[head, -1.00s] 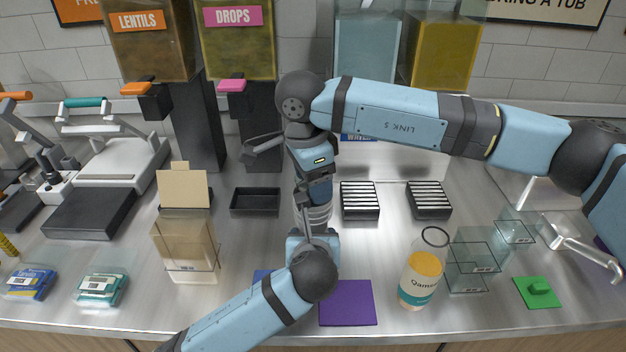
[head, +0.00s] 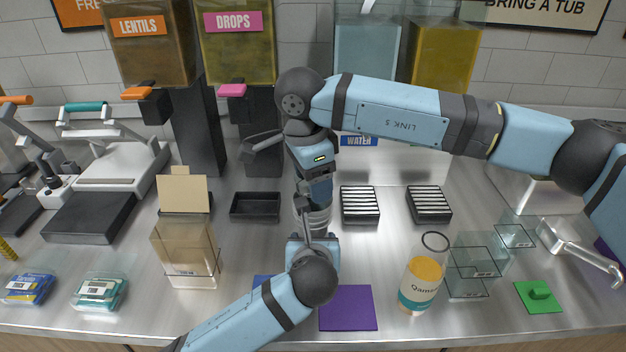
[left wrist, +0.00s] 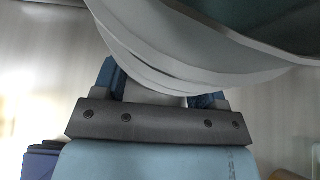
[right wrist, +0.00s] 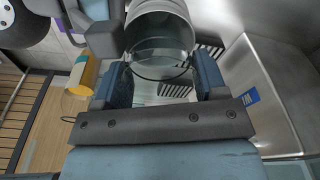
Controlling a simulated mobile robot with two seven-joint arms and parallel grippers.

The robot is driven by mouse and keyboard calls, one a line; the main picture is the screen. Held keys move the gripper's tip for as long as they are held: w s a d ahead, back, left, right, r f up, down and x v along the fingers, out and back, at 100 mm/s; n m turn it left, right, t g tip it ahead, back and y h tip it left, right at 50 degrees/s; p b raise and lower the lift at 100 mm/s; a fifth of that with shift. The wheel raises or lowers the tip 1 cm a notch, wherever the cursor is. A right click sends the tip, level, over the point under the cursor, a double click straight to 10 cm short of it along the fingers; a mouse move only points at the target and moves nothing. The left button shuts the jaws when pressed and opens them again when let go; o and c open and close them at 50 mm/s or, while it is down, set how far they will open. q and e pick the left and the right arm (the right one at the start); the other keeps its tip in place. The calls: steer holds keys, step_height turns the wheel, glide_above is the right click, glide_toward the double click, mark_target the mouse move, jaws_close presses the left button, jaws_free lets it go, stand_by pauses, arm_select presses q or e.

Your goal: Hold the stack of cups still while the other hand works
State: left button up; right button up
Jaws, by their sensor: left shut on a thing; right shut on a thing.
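The stack of clear nested cups (head: 318,218) stands upright at the middle of the counter, partly hidden by my arms. In the left wrist view its curved rims (left wrist: 190,75) fill the upper part. My left gripper (head: 313,240) is shut on the stack from the front; its fingers also show in the left wrist view (left wrist: 160,95). My right gripper (head: 316,190) reaches down from above and is shut on a clear cup (right wrist: 160,38) at the top of the stack. I cannot tell whether that cup is apart from the others.
A labelled jar (head: 419,285) and clear boxes (head: 470,268) stand to the right. A black tray (head: 255,205) and slotted black trays (head: 360,205) lie behind. A purple mat (head: 348,308) is in front. A tall clear bin (head: 186,250) stands left.

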arm_select(q)
steer(key=o, duration=0.8)
arm_select(e)
step_height(320, 180, up, 7)
stand_by(0.7)
arm_select(q)
steer(key=shift+s+r, duration=0.1)
steer(key=shift+s, duration=0.1)
arm_select(e)
steer(key=shift+f, duration=0.15)
stand_by(0.5)
arm_select(q)
steer(key=shift+v, duration=3.1)
steer(key=shift+o, duration=1.4)
